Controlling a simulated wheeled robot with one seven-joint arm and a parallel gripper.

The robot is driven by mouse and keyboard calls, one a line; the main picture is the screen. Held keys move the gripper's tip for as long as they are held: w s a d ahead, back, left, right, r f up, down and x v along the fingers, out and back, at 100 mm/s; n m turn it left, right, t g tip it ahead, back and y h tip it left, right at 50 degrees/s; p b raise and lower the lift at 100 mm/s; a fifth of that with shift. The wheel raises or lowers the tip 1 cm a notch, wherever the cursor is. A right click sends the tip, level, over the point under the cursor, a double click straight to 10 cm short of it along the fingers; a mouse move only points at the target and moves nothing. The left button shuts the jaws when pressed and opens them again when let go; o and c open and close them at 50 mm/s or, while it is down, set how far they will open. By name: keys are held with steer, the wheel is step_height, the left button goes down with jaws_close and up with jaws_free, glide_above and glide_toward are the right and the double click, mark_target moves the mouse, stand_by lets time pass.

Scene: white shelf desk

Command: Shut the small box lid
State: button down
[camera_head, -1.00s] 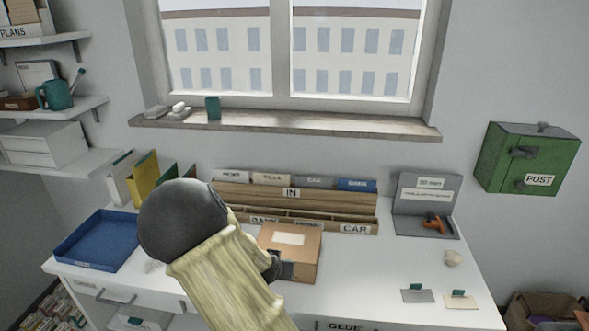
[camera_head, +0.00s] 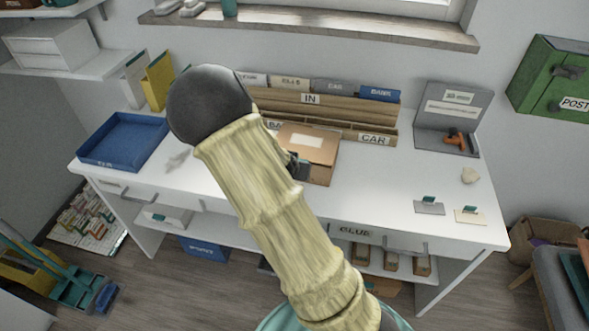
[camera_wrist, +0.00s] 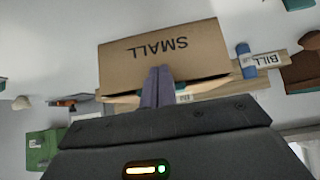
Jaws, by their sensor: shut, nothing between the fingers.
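The small box (camera_head: 316,168) is brown cardboard and stands on the white desk in front of the file organiser. Its top, with a pale label, looks flat or nearly flat in the head view; I cannot tell if the lid is fully down. The wrist view is upside down and shows the box face marked SMALL (camera_wrist: 163,50). My gripper (camera_wrist: 157,88) is shut and empty, its fingertips at the box's top front edge; contact is unclear. In the head view my gripper (camera_head: 298,166) is at the box's left front, partly hidden by my arm.
The wooden organiser (camera_head: 330,106) marked IN stands behind the box. A blue tray (camera_head: 122,160) is at the left. A grey stand (camera_head: 436,141) with an orange-handled tool and two small cards are at the right.

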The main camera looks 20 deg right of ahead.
step_height(320, 180, up, 4)
steer(key=p, duration=0.4)
steer(key=s+a+f+b, duration=0.2)
steer(key=s+a+f, duration=0.1)
steer(key=s+a, duration=0.2)
steer(key=s, duration=0.2)
steer(key=shift+s+a, duration=0.2)
steer(key=shift+s, duration=0.15)
steer(key=shift+a+f, duration=0.1)
steer(key=s+a+r+n+g+y, duration=0.2)
steer(key=s+r+n+g+y, duration=0.2)
steer(key=s+r+n, duration=0.3)
steer(key=s+r+y, duration=0.1)
steer(key=s+r, duration=0.2)
steer(key=s, duration=0.2)
